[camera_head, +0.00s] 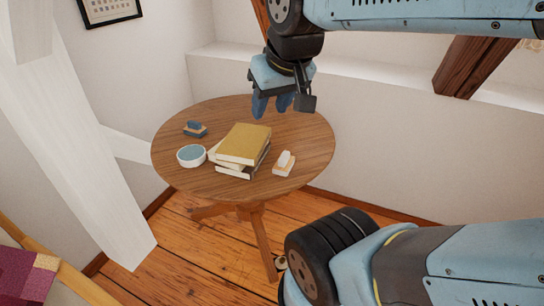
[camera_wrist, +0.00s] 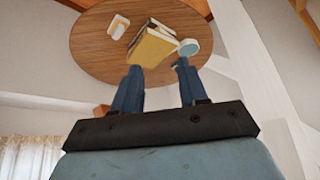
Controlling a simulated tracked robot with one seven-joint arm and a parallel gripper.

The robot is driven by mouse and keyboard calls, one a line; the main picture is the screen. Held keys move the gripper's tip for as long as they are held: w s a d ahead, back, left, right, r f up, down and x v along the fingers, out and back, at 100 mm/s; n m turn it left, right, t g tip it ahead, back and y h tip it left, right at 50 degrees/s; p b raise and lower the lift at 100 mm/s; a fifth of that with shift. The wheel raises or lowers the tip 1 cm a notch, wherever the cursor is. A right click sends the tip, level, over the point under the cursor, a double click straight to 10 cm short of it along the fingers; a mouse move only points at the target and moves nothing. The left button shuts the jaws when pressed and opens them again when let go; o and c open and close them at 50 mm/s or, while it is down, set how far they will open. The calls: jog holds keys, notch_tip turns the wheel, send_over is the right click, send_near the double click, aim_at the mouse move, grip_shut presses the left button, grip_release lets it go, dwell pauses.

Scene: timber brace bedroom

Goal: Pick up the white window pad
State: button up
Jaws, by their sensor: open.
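The white window pad (camera_head: 284,162), a small white block on a tan base, lies on the round wooden table (camera_head: 308,135), just right of a stack of books. It also shows in the wrist view (camera_wrist: 118,27), at the upper left of the books. My gripper (camera_head: 272,106) is open and empty, above the back part of the table, behind and above the pad. In the wrist view its two blue fingers (camera_wrist: 158,70) are spread apart with nothing between them. The pad is fully in sight and apart from the fingers.
The book stack (camera_head: 243,145) with a yellow cover on top stands beside the pad. A bowl with blue inside (camera_head: 191,156) and a small blue block (camera_head: 195,129) sit to the left. White beams (camera_head: 75,135) rise at left; a wall stands behind the table. The table's right side is clear.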

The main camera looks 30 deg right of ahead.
jog(key=o, duration=0.3)
jog(key=shift+w+d, duration=0.1)
jog(key=shift+w, duration=0.15)
jog(key=o, duration=0.6)
jog(key=w+d+f+n+h, duration=0.2)
jog(key=w+d+f+n, duration=0.1)
jog(key=w, duration=0.3)
jog(key=shift+d+n+g, duration=0.4)
jog(key=shift+d+n, duration=0.4)
jog(key=shift+n, duration=0.1)
jog(key=shift+o, duration=0.5)
jog(key=w+d+f+n+h, duration=0.1)
jog(key=w+d+f+n, duration=0.3)
jog(key=w+f+n, duration=0.1)
jog(key=shift+w+d+f+n+g+h, duration=0.3)
jog(key=shift+w+n+g, duration=0.1)
jog(key=shift+w+n, duration=0.4)
jog(key=n+g, duration=0.1)
jog(key=n, duration=1.4)
send_over(284, 156)
jog(key=s+a, duration=0.2)
jog(key=a, duration=0.1)
notch_tip(284, 156, down, 19)
jog(key=shift+x, duration=3.55)
jog(key=shift+s+d+f, duration=0.1)
jog(key=shift+s+f, duration=0.05)
jog(key=shift+x, duration=2.45)
